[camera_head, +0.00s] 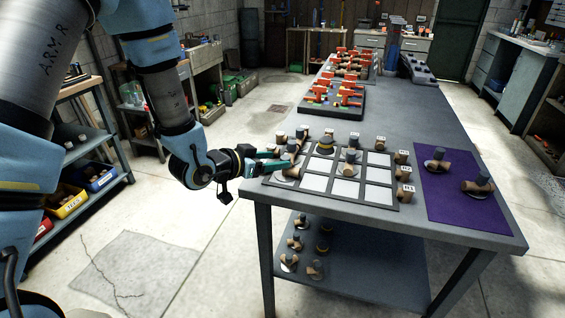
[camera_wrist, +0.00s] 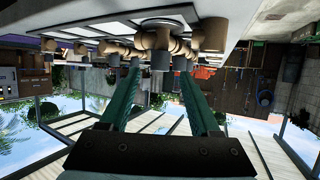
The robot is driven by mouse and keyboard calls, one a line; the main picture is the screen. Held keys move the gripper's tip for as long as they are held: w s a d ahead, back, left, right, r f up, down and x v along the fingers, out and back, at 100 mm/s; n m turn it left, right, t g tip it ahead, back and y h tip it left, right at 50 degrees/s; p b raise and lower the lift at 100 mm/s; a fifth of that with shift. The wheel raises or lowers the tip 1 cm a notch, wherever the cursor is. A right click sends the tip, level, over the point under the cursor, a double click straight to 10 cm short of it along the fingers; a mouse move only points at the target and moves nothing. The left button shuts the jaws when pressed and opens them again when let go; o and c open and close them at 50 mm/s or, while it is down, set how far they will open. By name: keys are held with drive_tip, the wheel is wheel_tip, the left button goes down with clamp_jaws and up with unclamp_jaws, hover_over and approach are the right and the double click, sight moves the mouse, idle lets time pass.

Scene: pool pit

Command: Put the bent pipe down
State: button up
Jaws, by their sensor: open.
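A brown bent pipe (camera_head: 288,170) stands on a pale disc at the near left corner of the gridded board (camera_head: 333,197). My gripper (camera_head: 272,161) is at this pipe, its teal fingers reaching in from the left; part of the pipe is hidden. In the wrist view, which is upside down, the fingers (camera_wrist: 160,68) are spread apart. A brown pipe with a grey end (camera_wrist: 157,42) shows just beyond and between the fingertips, and I cannot tell whether they touch it.
Other pipe pieces stand on the board (camera_head: 350,161) and around its edges. Two more stand on a purple mat (camera_head: 470,208) at right. A tray with orange-handled parts (camera_head: 332,101) lies farther back. The tabletop (camera_head: 410,125) between is clear. More pieces sit on the lower shelf (camera_head: 350,260).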

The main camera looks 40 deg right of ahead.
drive_tip(key=b+v, duration=0.1)
drive_tip(key=v, duration=0.6)
drive_tip(key=shift+a, duration=0.25)
drive_tip(key=w+a+n+t+y, duration=0.2)
drive_tip(key=w+a+n+y, duration=0.4)
drive_tip(key=a, duration=0.5)
drive_tip(key=w+a+n+t+y, duration=0.2)
drive_tip(key=w+a+t+y, duration=0.1)
drive_tip(key=w+a, duration=0.65)
drive_tip(key=s+a+r+n+g+y, duration=0.1)
drive_tip(key=s+a+n, duration=0.3)
drive_tip(key=a, duration=0.4)
drive_tip(key=s+a+r+n+g+y, duration=0.1)
drive_tip(key=s+a+n+g+y, duration=0.2)
drive_tip(key=s+a, duration=0.3)
drive_tip(key=a, duration=0.3)
drive_tip(key=shift+s+a+r+n+g, duration=0.25)
drive_tip(key=shift+a+r+n+g, duration=0.05)
drive_tip(key=shift+n+g, duration=0.1)
